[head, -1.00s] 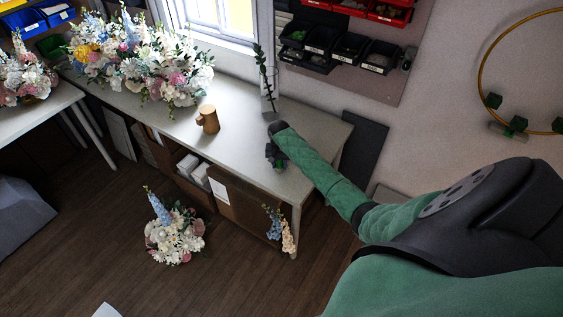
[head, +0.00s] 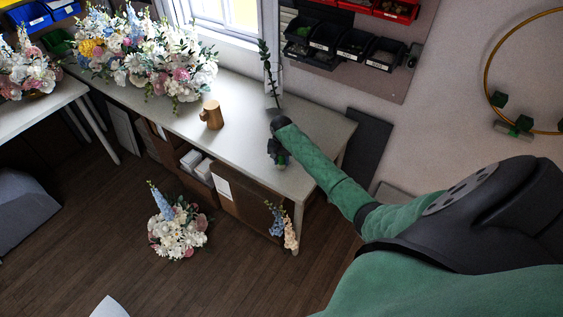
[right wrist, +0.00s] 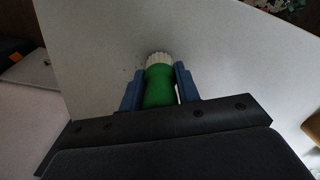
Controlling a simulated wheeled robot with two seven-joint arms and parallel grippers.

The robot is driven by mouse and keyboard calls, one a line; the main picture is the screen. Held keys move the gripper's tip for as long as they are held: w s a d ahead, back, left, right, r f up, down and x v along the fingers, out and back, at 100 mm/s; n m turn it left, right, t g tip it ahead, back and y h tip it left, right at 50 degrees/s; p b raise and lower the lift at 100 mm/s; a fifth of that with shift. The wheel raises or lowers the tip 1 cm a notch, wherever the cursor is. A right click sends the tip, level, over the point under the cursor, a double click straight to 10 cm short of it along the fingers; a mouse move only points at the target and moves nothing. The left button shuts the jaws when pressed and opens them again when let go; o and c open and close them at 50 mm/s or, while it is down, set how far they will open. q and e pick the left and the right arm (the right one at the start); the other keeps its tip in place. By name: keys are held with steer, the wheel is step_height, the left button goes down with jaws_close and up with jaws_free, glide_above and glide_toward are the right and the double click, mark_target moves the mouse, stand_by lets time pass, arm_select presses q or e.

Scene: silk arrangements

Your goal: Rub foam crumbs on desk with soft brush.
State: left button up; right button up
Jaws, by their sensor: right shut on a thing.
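The soft brush shows in the right wrist view with a green handle (right wrist: 158,88) and pale bristles (right wrist: 159,58). My right gripper (right wrist: 159,82) is shut on the handle, with a blue finger on each side. The bristles point away from the gripper toward the pale desk (right wrist: 105,60); I cannot tell if they touch it. A few tiny dark specks (right wrist: 138,69) lie left of the bristles, perhaps the foam crumbs. In the head view the right gripper (head: 278,156) is over the right end of the desk (head: 240,143). My left gripper is not in view.
A wooden mug (head: 211,116) stands left of the gripper on the desk. A green stem (head: 269,76) stands behind it by the wall. White and pink flowers (head: 150,60) fill the desk's far left. Another bouquet (head: 178,235) is on the floor. Desk surface around the mug is clear.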

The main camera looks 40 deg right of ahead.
steer(key=shift+r, duration=3)
